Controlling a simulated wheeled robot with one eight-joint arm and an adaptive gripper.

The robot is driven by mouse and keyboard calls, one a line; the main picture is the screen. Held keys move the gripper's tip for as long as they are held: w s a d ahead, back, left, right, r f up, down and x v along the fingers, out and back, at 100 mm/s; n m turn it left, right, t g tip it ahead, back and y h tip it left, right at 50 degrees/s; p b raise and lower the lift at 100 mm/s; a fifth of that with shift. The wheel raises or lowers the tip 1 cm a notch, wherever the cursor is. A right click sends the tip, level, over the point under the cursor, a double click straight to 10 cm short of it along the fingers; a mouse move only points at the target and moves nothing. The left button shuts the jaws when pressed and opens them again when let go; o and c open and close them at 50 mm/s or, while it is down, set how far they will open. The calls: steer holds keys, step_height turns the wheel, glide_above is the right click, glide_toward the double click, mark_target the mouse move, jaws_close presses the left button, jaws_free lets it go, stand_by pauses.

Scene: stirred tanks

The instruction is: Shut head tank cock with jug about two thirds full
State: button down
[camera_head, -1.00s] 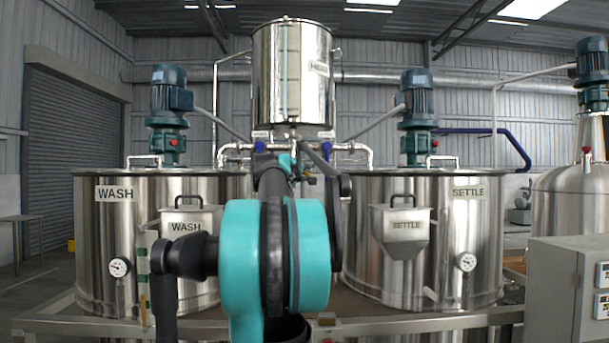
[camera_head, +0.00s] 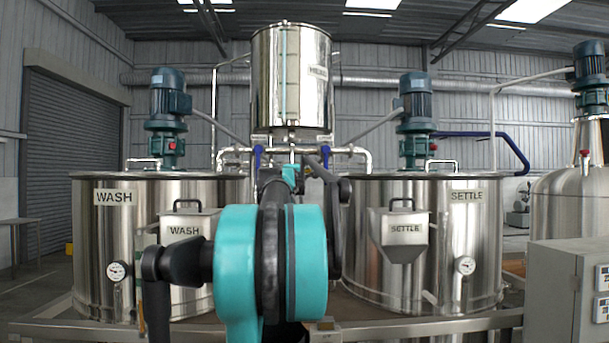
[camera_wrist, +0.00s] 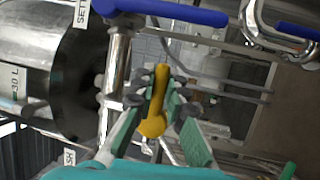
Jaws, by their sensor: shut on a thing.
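The steel head tank (camera_head: 291,85) stands high at the back centre, with an upright sight tube on its front. My gripper (camera_wrist: 161,98) shows in the wrist view, its green-padded fingers on either side of a yellow lever (camera_wrist: 155,122). It is shut on this lever, which looks like the cock's handle. In the head view my teal arm joint hides most of the gripper and the cock below the tank. I cannot make out the jug or its level in either view.
Blue valve handles (camera_wrist: 180,12) sit on steel pipes close to my gripper. The WASH tank (camera_head: 100,235) stands left and the SETTLE tank (camera_head: 470,225) right, each with a motor on top. A grey control box (camera_head: 555,290) stands at the front right.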

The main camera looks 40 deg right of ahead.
steer(key=c, duration=1.5)
jaws_free()
steer(key=shift+c, duration=0.2)
steer(key=shift+a, duration=0.15)
steer(key=v, duration=1.2)
steer(key=shift+s, duration=0.1)
